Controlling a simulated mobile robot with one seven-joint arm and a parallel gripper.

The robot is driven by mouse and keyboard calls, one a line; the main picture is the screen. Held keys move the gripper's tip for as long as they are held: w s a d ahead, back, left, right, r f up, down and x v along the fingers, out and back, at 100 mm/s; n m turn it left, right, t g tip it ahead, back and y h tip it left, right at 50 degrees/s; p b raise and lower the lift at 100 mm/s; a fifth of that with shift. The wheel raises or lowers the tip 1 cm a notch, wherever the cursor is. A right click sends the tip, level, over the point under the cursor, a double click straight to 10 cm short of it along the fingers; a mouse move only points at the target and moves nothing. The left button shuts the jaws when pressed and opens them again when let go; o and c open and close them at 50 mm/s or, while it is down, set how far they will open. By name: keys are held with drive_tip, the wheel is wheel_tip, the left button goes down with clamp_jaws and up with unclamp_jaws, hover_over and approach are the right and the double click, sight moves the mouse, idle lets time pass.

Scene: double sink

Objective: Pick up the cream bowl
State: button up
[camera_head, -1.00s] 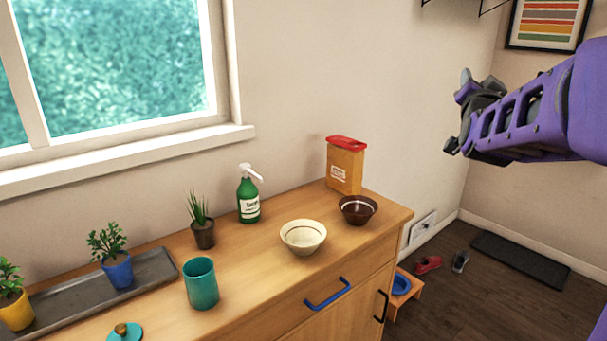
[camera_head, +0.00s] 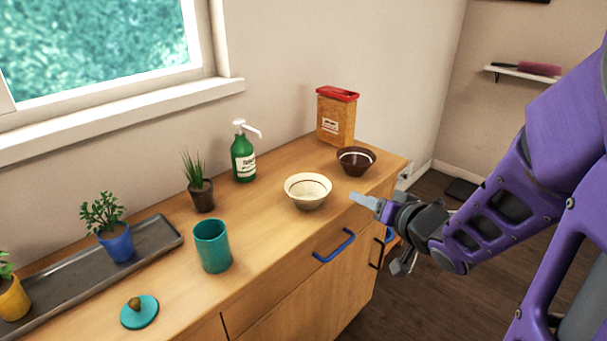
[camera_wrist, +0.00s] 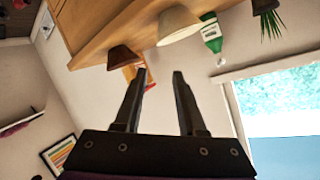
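The cream bowl (camera_head: 308,191) with a dark line inside stands upright on the wooden counter, left of the brown bowl (camera_head: 356,161). In the wrist view, which is turned over, the cream bowl (camera_wrist: 179,25) shows near the top, beyond the fingertips, and the brown bowl (camera_wrist: 124,57) is left of it. My gripper (camera_head: 372,232) is in front of the counter's front edge, to the right of and apart from the cream bowl. In the wrist view its two fingers (camera_wrist: 160,78) are spread with nothing between them.
On the wooden counter (camera_head: 262,222) are a teal cup (camera_head: 212,246), a green pump bottle (camera_head: 244,155), an orange box with a red lid (camera_head: 336,117), a teal lid (camera_head: 139,312) and potted plants. A blue handle (camera_head: 334,246) sticks out from the front.

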drive_tip(key=p, duration=0.2)
approach(308, 195)
drive_tip(key=d+r, duration=0.1)
drive_tip(key=w+d+r, duration=0.1)
drive_tip(key=d+r, duration=0.1)
drive_tip(key=r, duration=0.1)
drive_tip(key=shift+w+d, duration=0.25)
drive_tip(key=shift+d, duration=0.15)
drive_tip(key=x, duration=0.2)
drive_tip(key=b+x, duration=0.1)
drive_tip(key=x, duration=0.1)
drive_tip(key=shift+a+f, duration=0.1)
drive_tip(key=shift+f, duration=0.4)
drive_tip(key=shift+w+a+f, duration=0.1)
drive_tip(key=shift+w, duration=0.25)
clamp_jaws()
